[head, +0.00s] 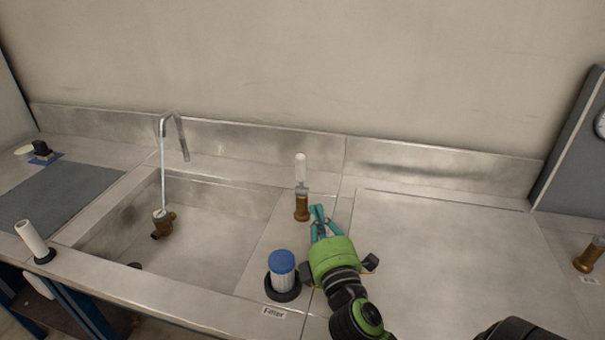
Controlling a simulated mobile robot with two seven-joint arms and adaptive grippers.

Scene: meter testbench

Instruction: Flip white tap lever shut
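The white tap lever (300,168) stands upright on a brass valve (301,206) on the steel deck just right of the sink. A curved metal spout (177,130) at the back of the sink pours a thin stream of water. My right gripper (319,217), with teal fingers, is low over the deck, just right of and in front of the brass valve. Its fingers are below the lever's height and appear apart from the lever. I cannot tell how far the fingers are open. My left gripper is not in view.
A blue-capped filter (282,268) stands in a dark ring left of my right wrist. A brass fitting (163,224) lies in the sink under the stream. A white cylinder (33,240) stands at the left front. The steel top (450,240) to the right is largely clear.

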